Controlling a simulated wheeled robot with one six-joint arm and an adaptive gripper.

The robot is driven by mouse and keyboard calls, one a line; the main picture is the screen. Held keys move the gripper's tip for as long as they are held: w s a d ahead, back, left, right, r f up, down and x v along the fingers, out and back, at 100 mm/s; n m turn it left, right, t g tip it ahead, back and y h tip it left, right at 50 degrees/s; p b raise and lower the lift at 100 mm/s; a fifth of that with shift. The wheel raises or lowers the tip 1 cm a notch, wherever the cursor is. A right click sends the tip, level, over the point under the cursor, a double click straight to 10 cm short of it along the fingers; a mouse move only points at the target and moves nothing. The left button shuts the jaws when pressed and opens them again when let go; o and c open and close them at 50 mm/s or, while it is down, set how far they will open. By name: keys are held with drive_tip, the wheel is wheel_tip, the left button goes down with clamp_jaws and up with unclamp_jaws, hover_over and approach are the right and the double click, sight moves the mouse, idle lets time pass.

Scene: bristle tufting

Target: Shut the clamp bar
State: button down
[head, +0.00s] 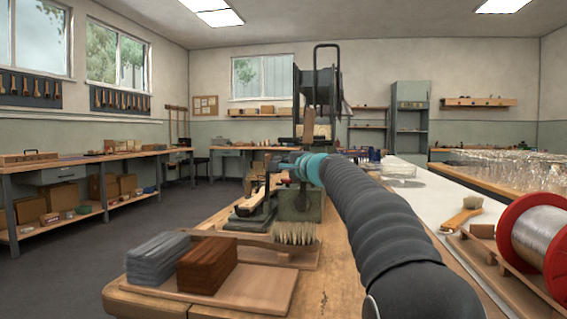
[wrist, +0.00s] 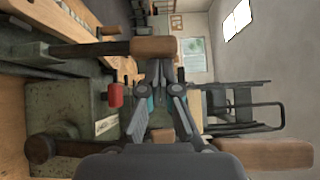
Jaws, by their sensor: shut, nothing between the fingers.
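My gripper (wrist: 155,72) is shut with nothing between its fingers. In the head view, my arm reaches forward and the gripper (head: 284,162) is at the front of the green and black tufting machine (head: 300,204). In the wrist view, which is turned sideways, a dark lever with a wooden grip (wrist: 158,47) lies just beyond the fingertips; I cannot tell whether they touch. A red knob (wrist: 115,95) is beside the fingers on the machine's green body (wrist: 75,105). I cannot tell which part is the clamp bar or how far it is closed; my arm hides part of the machine.
A wooden board (head: 262,290) at the bench's near end holds grey bundles (head: 157,259) and a brown block (head: 207,264). A brush (head: 292,233) lies behind them. A red spool (head: 540,245) stands at right. A black upright frame (head: 325,60) rises above the machine.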

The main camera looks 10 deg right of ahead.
sight(267, 157)
drive_tip(key=shift+r, duration=0.1)
drive_tip(key=a+p, duration=0.1)
drive_tip(key=p, duration=0.1)
drive_tip(key=w+a+n+g+p, duration=0.1)
drive_tip(key=p, duration=0.1)
drive_tip(key=a+r+n+g+p, duration=0.1)
drive_tip(key=p, duration=0.1)
drive_tip(key=shift+w+a+h, duration=0.15)
drive_tip(key=shift+h, duration=0.25)
drive_tip(key=shift+n+g+h, duration=0.4)
drive_tip(key=shift+n, duration=0.1)
drive_tip(key=shift+w+a+f+p, duration=0.2)
drive_tip(key=shift+w+a+f, duration=0.65)
drive_tip(key=shift+a+f, duration=1)
drive_tip(key=shift+w+a+f+p, duration=0.2)
drive_tip(key=shift+w+a+f, duration=0.6)
drive_tip(key=shift+a+f, duration=1)
drive_tip(key=shift+w+a+f+p, duration=0.2)
drive_tip(key=shift+w+a+f, duration=0.85)
drive_tip(key=shift+a, duration=1.3)
drive_tip(key=shift+s+f, duration=0.15)
drive_tip(key=shift+f, duration=0.05)
